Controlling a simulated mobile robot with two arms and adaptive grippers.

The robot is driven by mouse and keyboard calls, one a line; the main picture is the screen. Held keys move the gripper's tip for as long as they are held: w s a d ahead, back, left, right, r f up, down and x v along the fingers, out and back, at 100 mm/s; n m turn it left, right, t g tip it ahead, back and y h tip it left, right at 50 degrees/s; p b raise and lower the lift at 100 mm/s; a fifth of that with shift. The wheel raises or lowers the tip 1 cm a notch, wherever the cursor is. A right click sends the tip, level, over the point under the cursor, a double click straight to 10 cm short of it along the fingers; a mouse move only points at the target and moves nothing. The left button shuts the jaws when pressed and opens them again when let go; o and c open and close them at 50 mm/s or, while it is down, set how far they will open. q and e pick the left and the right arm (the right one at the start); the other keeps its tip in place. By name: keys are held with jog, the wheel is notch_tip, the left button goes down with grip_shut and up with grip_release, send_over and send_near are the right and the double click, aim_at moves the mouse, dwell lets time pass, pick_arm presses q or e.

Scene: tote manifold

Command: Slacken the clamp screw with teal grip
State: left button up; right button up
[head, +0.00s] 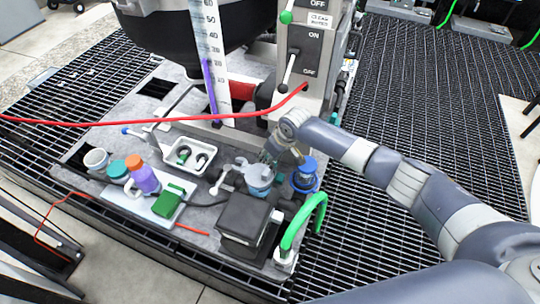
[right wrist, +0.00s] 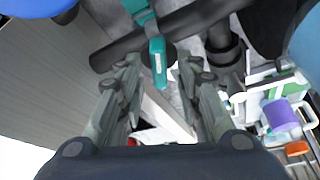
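The clamp screw's teal grip (right wrist: 157,62) shows in the right wrist view, between the fingertips of my right gripper (right wrist: 158,72). The fingers are apart, with a gap visible on both sides of the grip. A dark pipe runs behind the grip, and more teal hardware shows above it. In the head view my right gripper (head: 269,157) points down over the bench, just above a pale blue container (head: 259,178). There the grip between the fingers cannot be made out. My left gripper is not in view.
A blue knob (head: 307,168) stands right of my gripper, and a grey post with levers (head: 306,60) rises behind. A red hose (head: 150,121) crosses above the bench. A white tray (head: 187,143), a purple bottle (head: 145,178) and a black box (head: 243,215) lie left and in front.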

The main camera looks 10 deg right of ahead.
jog(key=shift+c, duration=0.4)
grip_shut()
jog(key=n+y+b, duration=0.1)
jog(key=n+b, duration=0.1)
jog(key=n, duration=0.1)
jog(key=shift+f+g+b, duration=0.2)
jog(key=shift+g+b, duration=0.2)
jog(key=shift+r+n+b, duration=0.15)
jog(key=shift+n+b, duration=0.35)
jog(key=shift+n, duration=0.4)
jog(key=shift+o, duration=0.4)
grip_release()
